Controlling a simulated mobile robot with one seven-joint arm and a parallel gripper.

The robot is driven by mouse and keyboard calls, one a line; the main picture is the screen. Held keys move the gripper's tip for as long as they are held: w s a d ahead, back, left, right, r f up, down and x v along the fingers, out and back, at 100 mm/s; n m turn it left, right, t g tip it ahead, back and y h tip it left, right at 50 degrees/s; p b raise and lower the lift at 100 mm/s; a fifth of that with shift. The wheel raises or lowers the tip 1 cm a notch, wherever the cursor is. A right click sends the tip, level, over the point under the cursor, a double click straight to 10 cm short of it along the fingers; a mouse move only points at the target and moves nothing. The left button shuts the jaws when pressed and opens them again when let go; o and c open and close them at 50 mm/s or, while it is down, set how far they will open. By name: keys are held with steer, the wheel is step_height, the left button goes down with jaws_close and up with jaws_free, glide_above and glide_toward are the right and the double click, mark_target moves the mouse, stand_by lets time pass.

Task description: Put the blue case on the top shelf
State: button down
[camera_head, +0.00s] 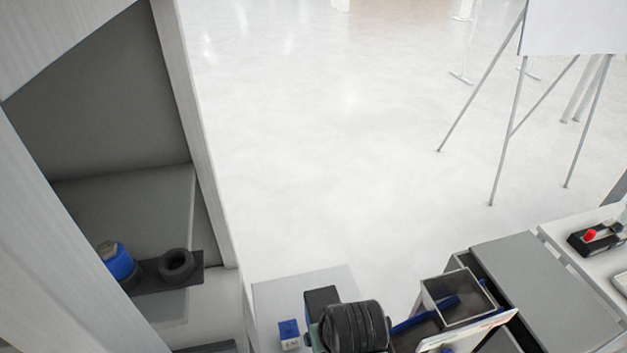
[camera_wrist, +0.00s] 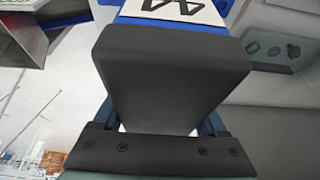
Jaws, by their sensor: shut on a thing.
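A blue case (camera_wrist: 172,20) with a white face and a black mark is at the top of the wrist view, beyond the dark tip of my gripper (camera_wrist: 172,38). My gripper is shut on it; its broad black finger hides part of the case. In the head view, a small blue and white piece (camera_head: 289,334) beside my black wrist parts looks like the same case, low in the picture. A tall shelf unit (camera_head: 185,90) stands at the left, with a grey inner surface (camera_head: 130,205). Which level is its top shelf is not clear.
A blue and black cylinder (camera_head: 118,262) and a black ring (camera_head: 177,265) stand inside the shelf unit. A grey cabinet with an open drawer (camera_head: 462,265) and a grey box (camera_head: 455,290) is at the lower right. An easel (camera_head: 510,110) stands behind on open floor.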

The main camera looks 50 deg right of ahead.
step_height(320, 180, down, 5)
steer(key=shift+s+a+f+p, duration=0.1)
steer(key=shift+a+p, duration=0.05)
steer(key=shift+p, duration=0.25)
steer(key=shift+f, duration=2.25)
steer(key=shift+f, duration=0.2)
jaws_free()
steer(key=shift+r, duration=0.1)
